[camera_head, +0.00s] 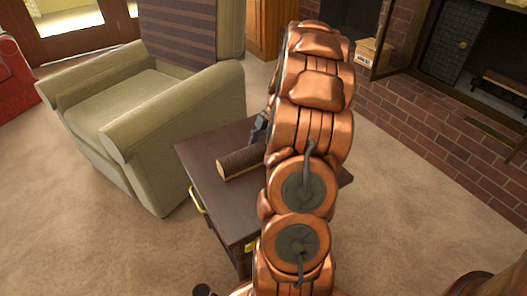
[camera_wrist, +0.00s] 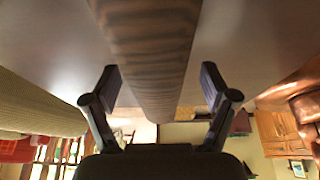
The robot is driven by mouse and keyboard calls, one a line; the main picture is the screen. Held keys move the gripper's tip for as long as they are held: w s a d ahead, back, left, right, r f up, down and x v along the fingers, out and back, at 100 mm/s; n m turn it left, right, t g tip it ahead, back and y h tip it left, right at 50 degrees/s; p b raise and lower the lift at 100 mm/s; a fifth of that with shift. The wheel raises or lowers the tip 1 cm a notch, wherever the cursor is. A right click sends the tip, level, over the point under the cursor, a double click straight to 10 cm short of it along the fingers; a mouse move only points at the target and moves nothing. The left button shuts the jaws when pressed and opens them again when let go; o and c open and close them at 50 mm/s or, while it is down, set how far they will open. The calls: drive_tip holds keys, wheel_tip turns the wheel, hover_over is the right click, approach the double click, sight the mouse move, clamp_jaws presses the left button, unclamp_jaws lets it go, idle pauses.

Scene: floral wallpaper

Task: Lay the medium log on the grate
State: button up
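A brown log (camera_head: 238,163) with a pale cut end lies on a dark side table (camera_head: 213,190), right of the armchair. My gripper (camera_head: 260,128) is at the log's far side, mostly hidden behind my copper arm. In the wrist view the log (camera_wrist: 150,45) runs between the two fingers of my gripper (camera_wrist: 160,80), with a gap on each side. The gripper is open and holds nothing. The grate (camera_head: 503,85) is in the dark fireplace at the upper right. The log's right part is hidden by my arm.
A beige armchair (camera_head: 155,125) with a striped cloth stands close to the table's left side. The brick hearth (camera_head: 445,135) and an open firebox door (camera_head: 393,40) are at the right. Carpet between table and hearth is clear.

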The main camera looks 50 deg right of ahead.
sight(258, 148)
clamp_jaws()
idle(0.5)
drive_tip(key=shift+r, duration=0.15)
drive_tip(key=shift+r+p, duration=0.45)
drive_tip(key=shift+r, duration=1.05)
drive_tip(key=shift+s+a+r, duration=0.1)
drive_tip(key=shift+r, duration=0.15)
drive_tip(key=s+a, duration=0.3)
drive_tip(key=s, duration=0.1)
drive_tip(key=s+a+r+p, duration=0.1)
drive_tip(key=s+a, duration=0.2)
drive_tip(key=s, duration=0.1)
drive_tip(key=s+a, duration=0.4)
drive_tip(key=shift+a+r+p, duration=0.1)
drive_tip(key=shift+r+p, duration=0.05)
drive_tip(key=shift+p, duration=0.25)
